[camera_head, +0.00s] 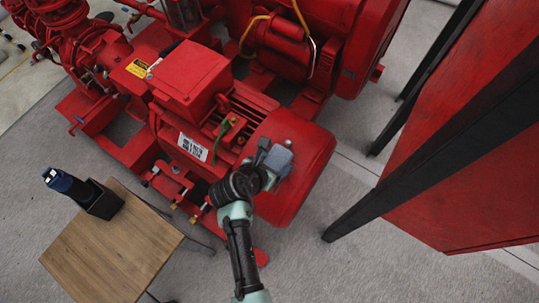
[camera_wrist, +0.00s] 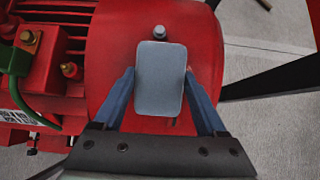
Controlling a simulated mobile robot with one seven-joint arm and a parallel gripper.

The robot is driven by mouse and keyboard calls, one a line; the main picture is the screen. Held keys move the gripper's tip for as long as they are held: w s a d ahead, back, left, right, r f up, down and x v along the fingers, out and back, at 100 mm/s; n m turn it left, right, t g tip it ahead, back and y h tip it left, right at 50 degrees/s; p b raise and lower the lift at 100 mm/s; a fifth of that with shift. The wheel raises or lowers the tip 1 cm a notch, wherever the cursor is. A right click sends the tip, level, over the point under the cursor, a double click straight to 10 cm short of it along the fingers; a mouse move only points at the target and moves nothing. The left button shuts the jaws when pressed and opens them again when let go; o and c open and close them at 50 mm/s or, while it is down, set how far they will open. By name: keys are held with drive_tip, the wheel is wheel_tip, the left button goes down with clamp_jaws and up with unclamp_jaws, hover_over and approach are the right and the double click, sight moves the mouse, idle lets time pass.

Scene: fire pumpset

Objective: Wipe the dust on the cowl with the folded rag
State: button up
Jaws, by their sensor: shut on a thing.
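The folded rag (camera_wrist: 160,78) is a grey-blue rounded block between my gripper's two blue fingers in the wrist view. My gripper (camera_wrist: 160,92) is shut on it, over the red cowl (camera_wrist: 110,50). In the head view the rag (camera_head: 278,160) lies over the rounded red cowl (camera_head: 308,160) at the motor's right end, with my gripper (camera_head: 268,158) at its left side. I cannot tell whether the rag touches the cowl. A small dark mark shows on the cowl just below the rag in the wrist view. Dust under the rag is hidden.
A grey bolt (camera_wrist: 159,32) stands on the cowl just beyond the rag. A green cable (camera_wrist: 22,100) and brass fitting (camera_wrist: 28,38) are at left. A red cabinet (camera_head: 470,150) with black posts stands at right. A wooden table (camera_head: 110,250) holds a black holder (camera_head: 105,205).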

sight(297, 173)
drive_tip(key=shift+s+d+f+p, duration=0.1)
drive_tip(key=shift+s+d+p, duration=0.6)
drive_tip(key=shift+d, duration=0.25)
drive_tip(key=shift+s+d+f+p, duration=0.1)
drive_tip(key=shift+s+d+p, duration=0.6)
drive_tip(key=shift+d, duration=0.25)
drive_tip(key=shift+s+d+f+p, duration=0.15)
drive_tip(key=shift+s+d+p, duration=0.25)
drive_tip(key=shift+d, duration=0.2)
drive_tip(key=shift+s+p, duration=0.1)
drive_tip(key=shift+p, duration=0.25)
drive_tip(key=shift+a, duration=0.25)
drive_tip(key=shift+w+a+r+b, duration=0.2)
drive_tip(key=shift+w+a+b, duration=0.05)
drive_tip(key=shift+w+a, duration=0.85)
drive_tip(key=shift+w+a+r+b, duration=0.15)
drive_tip(key=shift+w+a+b, duration=0.1)
drive_tip(key=shift+w+a, duration=0.85)
drive_tip(key=shift+w+a+f+b, duration=0.1)
drive_tip(key=shift+w+a+b, duration=0.2)
drive_tip(key=shift+a, duration=0.35)
drive_tip(key=shift+w+a+f+b, duration=0.1)
drive_tip(key=shift+w+a+b, duration=0.15)
drive_tip(key=shift+a, duration=0.4)
drive_tip(key=shift+r, duration=0.15)
